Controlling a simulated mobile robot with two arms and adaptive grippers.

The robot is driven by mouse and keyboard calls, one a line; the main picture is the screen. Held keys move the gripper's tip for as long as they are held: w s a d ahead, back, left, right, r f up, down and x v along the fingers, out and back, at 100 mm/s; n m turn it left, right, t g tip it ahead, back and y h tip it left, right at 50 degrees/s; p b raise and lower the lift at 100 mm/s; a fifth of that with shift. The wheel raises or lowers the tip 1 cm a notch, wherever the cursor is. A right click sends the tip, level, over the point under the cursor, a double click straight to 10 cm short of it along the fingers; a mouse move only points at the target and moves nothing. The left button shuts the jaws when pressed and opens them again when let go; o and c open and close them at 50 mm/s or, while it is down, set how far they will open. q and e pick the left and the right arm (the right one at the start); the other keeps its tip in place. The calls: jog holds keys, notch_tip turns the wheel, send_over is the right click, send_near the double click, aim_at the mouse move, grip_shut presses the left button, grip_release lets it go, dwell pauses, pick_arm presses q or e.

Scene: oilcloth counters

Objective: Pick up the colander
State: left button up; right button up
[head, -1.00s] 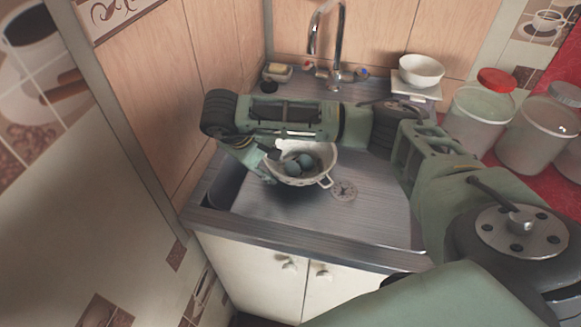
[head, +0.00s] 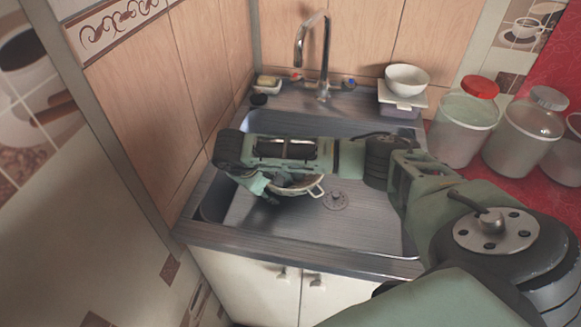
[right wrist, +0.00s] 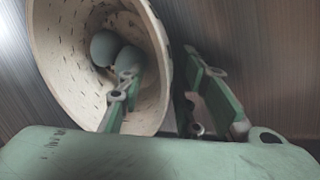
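The white colander (head: 312,187) sits in the metal sink (head: 285,225), with its handle to the right and my right arm covering most of it in the head view. The right wrist view shows its cream, slotted inside wall (right wrist: 62,75) with rounded grey-green objects (right wrist: 108,50) in it. My right gripper (head: 266,190) is at the colander's left side. In the right wrist view, the gripper (right wrist: 165,85) straddles the wall, one finger inside and one outside. The fingers look apart, with a gap beside the wall. My left gripper is not in view.
A tap (head: 322,60) rises behind the sink. A soap dish (head: 268,83) stands at the back left. A white bowl (head: 407,78) rests on a scale-like stand (head: 402,98) at the back right. Jars (head: 462,130) stand on the red counter. A tiled wall borders the left.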

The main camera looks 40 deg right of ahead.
grip_shut()
jog(key=shift+r, duration=0.15)
dwell(0.4)
